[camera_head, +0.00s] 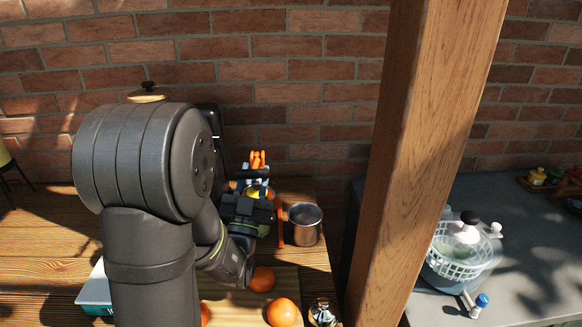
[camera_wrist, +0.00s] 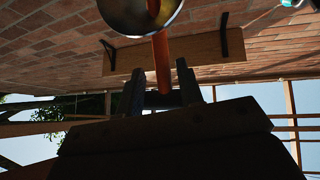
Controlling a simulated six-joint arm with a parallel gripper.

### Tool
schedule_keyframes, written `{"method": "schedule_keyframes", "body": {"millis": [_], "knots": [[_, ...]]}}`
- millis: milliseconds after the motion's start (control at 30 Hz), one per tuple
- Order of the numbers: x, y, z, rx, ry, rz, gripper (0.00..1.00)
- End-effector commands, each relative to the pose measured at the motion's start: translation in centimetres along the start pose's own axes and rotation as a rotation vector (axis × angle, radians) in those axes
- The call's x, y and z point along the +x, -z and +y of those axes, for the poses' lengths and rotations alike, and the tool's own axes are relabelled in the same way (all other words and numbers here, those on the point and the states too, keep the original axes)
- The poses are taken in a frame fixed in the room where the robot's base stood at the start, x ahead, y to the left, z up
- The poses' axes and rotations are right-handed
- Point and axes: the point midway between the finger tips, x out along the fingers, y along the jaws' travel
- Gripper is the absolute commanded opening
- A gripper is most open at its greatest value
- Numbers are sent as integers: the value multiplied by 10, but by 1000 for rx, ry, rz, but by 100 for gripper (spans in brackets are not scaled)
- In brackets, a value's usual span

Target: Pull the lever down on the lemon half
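A small device with an orange top (camera_head: 257,160) and blue and pale parts stands at the back, behind my gripper. I cannot tell which part is its lever. A bit of yellow (camera_head: 258,192), possibly the lemon half, shows low on it, mostly hidden. My gripper (camera_head: 262,212) is in front of the device and left of a metal cup (camera_head: 306,232) with an upright orange handle (camera_head: 281,228). In the wrist view, the fingers of my gripper (camera_wrist: 162,88) are apart. The orange handle (camera_wrist: 161,62) shows in the gap between them, with space on both sides.
Oranges (camera_head: 262,279) lie on a board at the front of the wooden table (camera_head: 45,235). A small metal object (camera_head: 322,313) stands right of them. A thick wooden post (camera_head: 415,150) rises on the right. Beyond it, a grey counter holds a salad spinner (camera_head: 458,255).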

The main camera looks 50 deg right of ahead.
Motion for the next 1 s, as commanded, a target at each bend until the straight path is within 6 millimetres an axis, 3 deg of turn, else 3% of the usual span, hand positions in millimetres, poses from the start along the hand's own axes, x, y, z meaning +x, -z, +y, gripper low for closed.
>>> {"method": "schedule_keyframes", "body": {"millis": [133,167,233,300,433,533,567,600,633,1000], "knots": [[3,28,22,-3,-5,11,34],[4,33,27,-3,-7,14,38],[4,45,38,-3,-9,17,55],[4,56,48,-1,-11,17,79],[5,74,66,-1,-13,17,82],[6,86,77,-1,-11,17,82],[6,90,80,-1,-12,17,73],[6,93,83,-1,-10,18,44],[6,95,85,-1,-9,15,34],[7,103,93,1,-2,5,34]]}}
